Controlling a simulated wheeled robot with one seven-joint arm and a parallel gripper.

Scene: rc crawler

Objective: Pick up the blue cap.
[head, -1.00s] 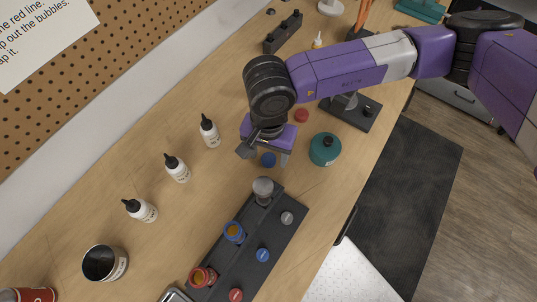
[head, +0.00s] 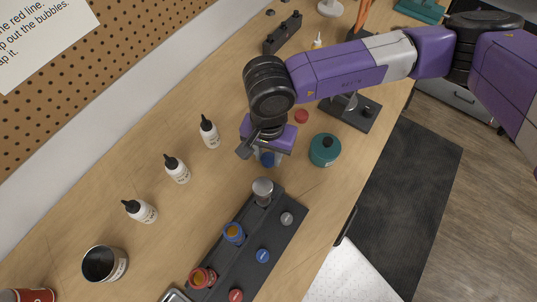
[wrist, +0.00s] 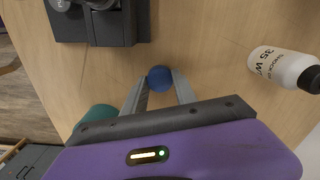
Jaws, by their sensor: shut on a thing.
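The blue cap (head: 267,159) is on the wooden table, under my gripper (head: 267,158) in the head view. In the wrist view the blue cap (wrist: 160,78) sits between the two fingertips of my gripper (wrist: 160,80), which are closed against its sides. Whether it is lifted off the table I cannot tell. Another blue cap (head: 263,255) lies on the dark rack (head: 290,222) in front.
The dark rack also holds a blue-rimmed jar (head: 234,232), a red-rimmed jar (head: 202,277) and a grey-topped piece (head: 262,190). A teal jar (head: 325,149) stands close on the right. White bottles (head: 177,168) stand on the left. A red cap (head: 301,116) lies behind.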

